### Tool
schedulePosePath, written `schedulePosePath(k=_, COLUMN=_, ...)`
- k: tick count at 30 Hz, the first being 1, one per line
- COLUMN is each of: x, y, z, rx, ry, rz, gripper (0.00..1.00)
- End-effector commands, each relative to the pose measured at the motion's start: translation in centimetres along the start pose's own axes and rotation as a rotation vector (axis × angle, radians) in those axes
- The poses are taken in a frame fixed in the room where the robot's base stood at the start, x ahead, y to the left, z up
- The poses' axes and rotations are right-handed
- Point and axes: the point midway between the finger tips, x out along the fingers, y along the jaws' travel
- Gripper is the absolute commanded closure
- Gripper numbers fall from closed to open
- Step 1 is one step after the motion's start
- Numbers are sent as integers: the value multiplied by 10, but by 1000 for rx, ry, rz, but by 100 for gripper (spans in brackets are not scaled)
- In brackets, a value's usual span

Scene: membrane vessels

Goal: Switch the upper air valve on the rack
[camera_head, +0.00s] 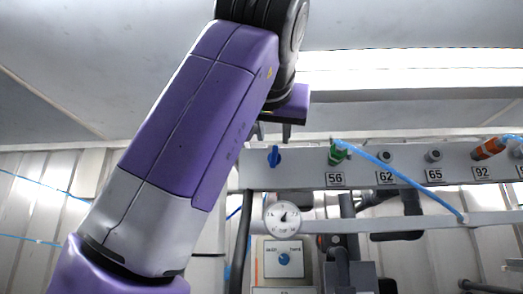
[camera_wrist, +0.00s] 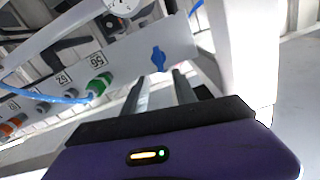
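The upper air valve is a small blue knob (camera_head: 275,157) at the left end of the rack's grey top rail (camera_head: 312,178). In the wrist view the blue knob (camera_wrist: 158,58) shows just beyond the fingertips, between their lines. My gripper (camera_head: 274,131) points down just above the knob in the head view. In the wrist view the two fingers of my gripper (camera_wrist: 161,76) are apart with nothing between them. No contact with the knob is visible.
A green fitting (camera_head: 337,154) with a blue hose sits right of the knob, above label 56. Grey fittings and an orange fitting (camera_head: 488,148) continue along the rail. Below are a round gauge (camera_head: 283,218) and a panel with another blue knob (camera_head: 284,259).

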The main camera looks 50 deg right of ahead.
Motion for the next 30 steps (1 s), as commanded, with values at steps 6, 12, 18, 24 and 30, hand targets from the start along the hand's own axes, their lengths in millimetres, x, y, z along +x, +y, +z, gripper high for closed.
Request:
schedulePosePath(k=6, x=26, y=1, z=-2, rx=-1, ry=-6, rz=4, gripper=66)
schedulePosePath(k=12, x=57, y=1, z=-2, rx=-1, ry=-4, rz=3, gripper=66)
schedulePosePath(k=18, x=73, y=0, z=-1, rx=0, ry=-3, rz=1, gripper=66)
schedulePosePath(k=24, x=76, y=1, z=0, rx=0, ry=-2, rz=1, gripper=66)
schedulePosePath(k=30, x=76, y=1, z=0, rx=0, ry=-2, rz=1, gripper=84)
